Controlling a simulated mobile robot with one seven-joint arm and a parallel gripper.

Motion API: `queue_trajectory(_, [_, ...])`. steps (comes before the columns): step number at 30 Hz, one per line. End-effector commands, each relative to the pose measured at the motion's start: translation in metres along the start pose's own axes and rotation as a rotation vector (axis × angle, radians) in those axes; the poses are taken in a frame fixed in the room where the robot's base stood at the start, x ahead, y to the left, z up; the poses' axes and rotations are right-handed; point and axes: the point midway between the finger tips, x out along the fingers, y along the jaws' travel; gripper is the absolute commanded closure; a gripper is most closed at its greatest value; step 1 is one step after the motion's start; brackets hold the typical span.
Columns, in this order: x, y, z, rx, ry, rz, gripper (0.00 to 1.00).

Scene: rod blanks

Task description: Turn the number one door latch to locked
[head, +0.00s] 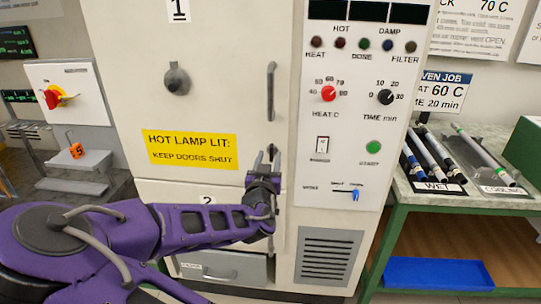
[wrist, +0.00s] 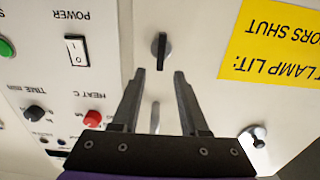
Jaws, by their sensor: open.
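The number one door (head: 225,110) is the upper cream door, labelled 1, and looks closed. Its latch (wrist: 161,50) is a small dark turn piece on a round base, standing vertical in the wrist view. In the head view the latch is mostly hidden by my gripper (head: 267,157), near the door's right edge below the long handle (head: 271,92). In the wrist view my gripper (wrist: 159,74) is open and empty. Its fingertips point at the latch, one to each side of its line and apart from it. I see no lock marks beside the latch.
A control panel (head: 350,120) with knobs and switches stands right of the door. A yellow sign (head: 190,148) and a round knob (head: 177,79) are on the door. The number two door (head: 215,190) is below. A bench (head: 470,205) with rods stands right.

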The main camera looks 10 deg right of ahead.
Motion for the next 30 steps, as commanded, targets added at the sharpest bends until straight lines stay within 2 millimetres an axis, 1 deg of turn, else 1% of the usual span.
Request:
queue_trajectory(1, [0.009, 0.001, 0.001, -0.003, 0.001, 0.001, 0.56])
queue_trajectory(3, [0.019, 0.001, 0.0, -0.001, 0.002, 0.001, 0.56])
queue_trajectory(6, [0.028, 0.001, 0.0, -0.001, 0.0, 0.001, 0.56])
queue_trajectory(10, [0.034, 0.0, 0.0, -0.001, 0.001, 0.0, 0.56])
queue_trajectory(18, [0.035, 0.0, 0.0, -0.001, 0.0, 0.0, 0.56])
queue_trajectory(20, [0.035, 0.0, 0.0, -0.001, 0.0, 0.0, 0.67])
queue_trajectory(21, [0.035, 0.0, 0.0, 0.0, 0.0, 0.0, 0.74])
queue_trajectory(25, [0.035, 0.0, 0.0, 0.0, 0.0, 0.0, 0.98])
queue_trajectory(26, [0.035, 0.0, 0.0, 0.0, 0.0, 0.0, 1.0])
queue_trajectory(30, [0.035, 0.0, 0.0, 0.0, 0.0, 0.0, 1.0])
